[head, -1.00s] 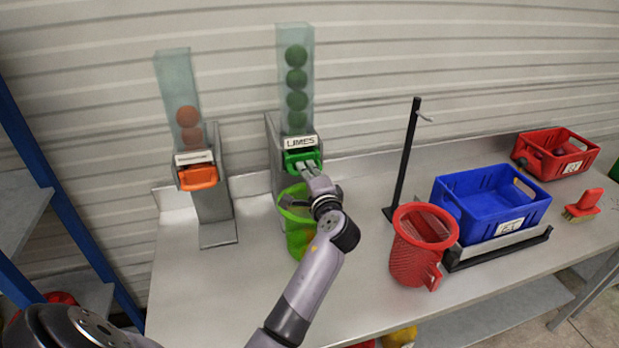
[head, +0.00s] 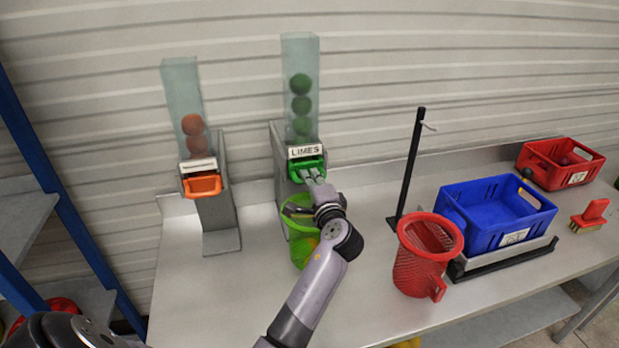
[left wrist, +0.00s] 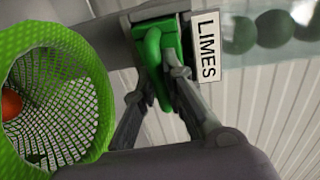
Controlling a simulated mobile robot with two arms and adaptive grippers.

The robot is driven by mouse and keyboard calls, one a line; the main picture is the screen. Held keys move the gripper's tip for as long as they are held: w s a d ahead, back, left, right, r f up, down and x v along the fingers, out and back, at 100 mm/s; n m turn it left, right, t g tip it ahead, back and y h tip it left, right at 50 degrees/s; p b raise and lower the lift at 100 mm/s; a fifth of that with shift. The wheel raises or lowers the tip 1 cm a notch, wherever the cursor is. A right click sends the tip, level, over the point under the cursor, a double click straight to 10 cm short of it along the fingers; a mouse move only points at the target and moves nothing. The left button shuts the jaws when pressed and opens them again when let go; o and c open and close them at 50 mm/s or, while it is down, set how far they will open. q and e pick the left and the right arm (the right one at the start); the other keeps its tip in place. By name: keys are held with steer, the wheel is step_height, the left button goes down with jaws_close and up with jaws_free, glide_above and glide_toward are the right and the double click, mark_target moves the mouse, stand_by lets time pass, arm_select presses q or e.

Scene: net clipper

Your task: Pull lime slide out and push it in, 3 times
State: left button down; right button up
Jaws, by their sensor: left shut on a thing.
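The lime slide (head: 297,170) is a bright green handle under the white LIMES label (head: 305,151), on the grey stand below a clear tube. Three limes (head: 301,104) show stacked in the tube. My left gripper (head: 313,178) is shut on the slide's handle from the front. In the left wrist view the fingers (left wrist: 160,88) are at the green handle (left wrist: 152,50), partly hiding it. I cannot tell exactly how far out the slide is. A green mesh basket (head: 298,210) stands below the slide, partly behind my arm, with a reddish ball (left wrist: 11,104) inside. My right gripper is not in view.
An orange slide (head: 203,187) on a similar stand is to the left. A black post (head: 409,165), a red mesh jug (head: 418,275), a blue crate (head: 485,235) and a red crate (head: 545,175) are to the right. The front left of the table is clear.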

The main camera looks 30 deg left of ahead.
arm_select(q)
steer(key=v, duration=0.9)
steer(key=shift+d+f+p, duration=0.25)
steer(key=shift+f+p, duration=0.05)
steer(key=shift+f, duration=0.2)
stand_by(0.6)
steer(key=x, duration=1)
steer(key=shift+a+r, duration=0.2)
steer(key=shift+r, duration=0.2)
steer(key=shift+d, duration=0.15)
stand_by(0.6)
steer(key=v, duration=1)
steer(key=shift+f, duration=0.4)
stand_by(0.8)
